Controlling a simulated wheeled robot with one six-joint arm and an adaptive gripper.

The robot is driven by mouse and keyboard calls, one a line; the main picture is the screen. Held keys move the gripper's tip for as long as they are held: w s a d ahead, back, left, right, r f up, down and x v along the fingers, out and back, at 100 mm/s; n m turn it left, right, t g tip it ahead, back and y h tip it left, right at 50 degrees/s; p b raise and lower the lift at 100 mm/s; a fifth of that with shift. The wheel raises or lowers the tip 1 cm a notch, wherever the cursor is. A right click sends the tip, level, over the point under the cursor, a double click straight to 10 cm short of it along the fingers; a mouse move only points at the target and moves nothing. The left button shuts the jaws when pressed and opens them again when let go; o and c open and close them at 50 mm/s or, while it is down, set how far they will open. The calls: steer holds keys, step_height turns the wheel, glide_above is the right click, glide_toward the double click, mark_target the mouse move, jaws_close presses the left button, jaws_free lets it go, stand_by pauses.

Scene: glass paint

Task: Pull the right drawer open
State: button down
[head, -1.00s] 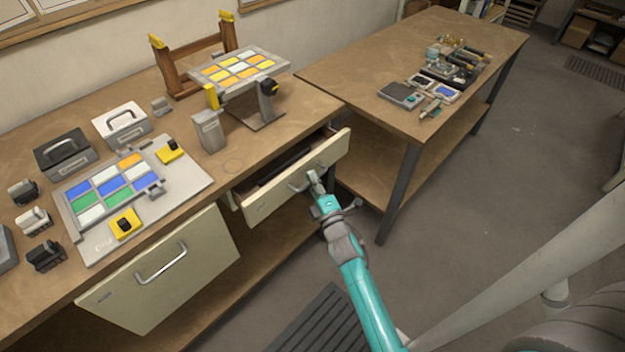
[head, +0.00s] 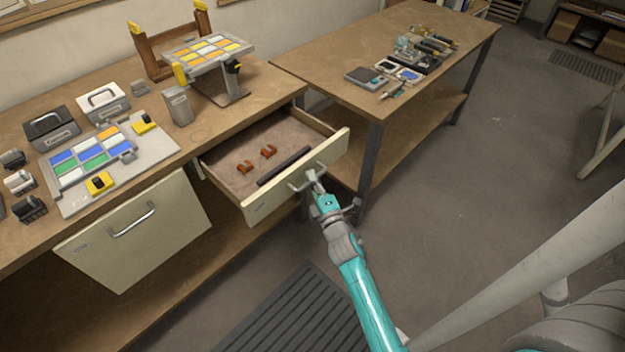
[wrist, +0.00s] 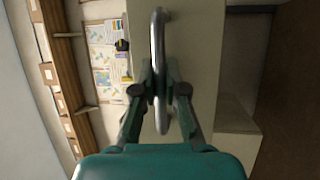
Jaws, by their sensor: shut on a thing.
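The right drawer (head: 262,203) is a cream-fronted drawer under the workbench, pulled well out. Its inside shows two small orange-brown pieces (head: 256,159) and a dark bar (head: 284,166) near the front. My gripper (head: 310,180) is at the drawer's front and shut on its metal handle (head: 294,186). In the wrist view, the handle (wrist: 157,30) runs upright between my two gripper fingers (wrist: 160,90), with the cream drawer front behind it.
The left drawer (head: 170,240) is cream with a metal handle. The workbench (head: 200,138) carries a glass panel, boxes and a tilted stand. A second table (head: 345,50) with tools stands behind right. A dark slatted mat (head: 300,315) lies on the otherwise open floor.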

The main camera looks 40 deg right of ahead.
steer(key=c, duration=1.2)
jaws_free()
steer(key=v, duration=1.2)
steer(key=s+a+m+g+y, duration=0.1)
steer(key=s+a+m+y, duration=0.45)
steer(key=s+a, duration=0.9)
steer(key=s+a+r+m+g+y, duration=0.1)
steer(key=s+a+r+m, duration=0.1)
steer(key=s, duration=0.5)
steer(key=s+a+r+m+g, duration=0.1)
steer(key=s+a+r+m, duration=0.1)
steer(key=s+r+m, duration=0.3)
steer(key=shift+s+a+r+g+y, duration=0.35)
steer(key=shift+s+r, duration=0.3)
steer(key=shift+s, duration=0.5)
